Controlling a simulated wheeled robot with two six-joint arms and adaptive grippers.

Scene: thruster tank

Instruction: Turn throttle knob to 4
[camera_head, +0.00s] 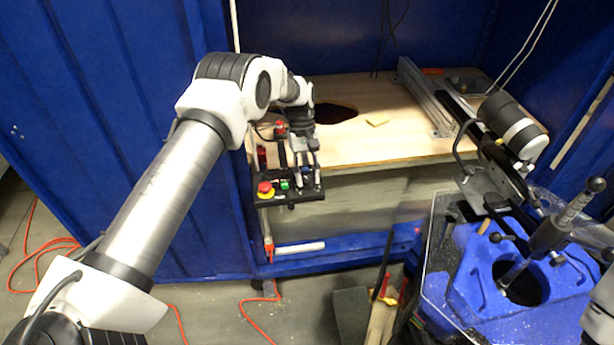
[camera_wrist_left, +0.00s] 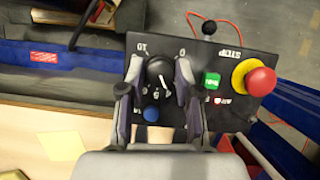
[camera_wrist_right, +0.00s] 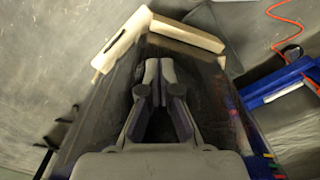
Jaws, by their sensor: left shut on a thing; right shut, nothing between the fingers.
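The throttle knob (camera_wrist_left: 160,71) is black and round, on a black control panel (camera_wrist_left: 222,52) with upside-down numbers around it. Its pale pointer line tilts down and slightly right in the left wrist view; the exact number it meets is hard to read. My left gripper (camera_wrist_left: 159,76) has its fingers on both sides of the knob, shut on it. In the head view my left gripper (camera_head: 306,172) reaches down over the panel (camera_head: 262,202), and the knob is hard to make out. My right gripper (camera_wrist_right: 157,68) is shut and empty, away from the panel.
On the panel are a red stop button (camera_wrist_left: 261,81) on a yellow ring, a green switch (camera_wrist_left: 211,80) and a blue button (camera_wrist_left: 151,113). A wooden tabletop (camera_head: 385,145) lies behind the panel. A blue fixture (camera_head: 480,285) stands at the right.

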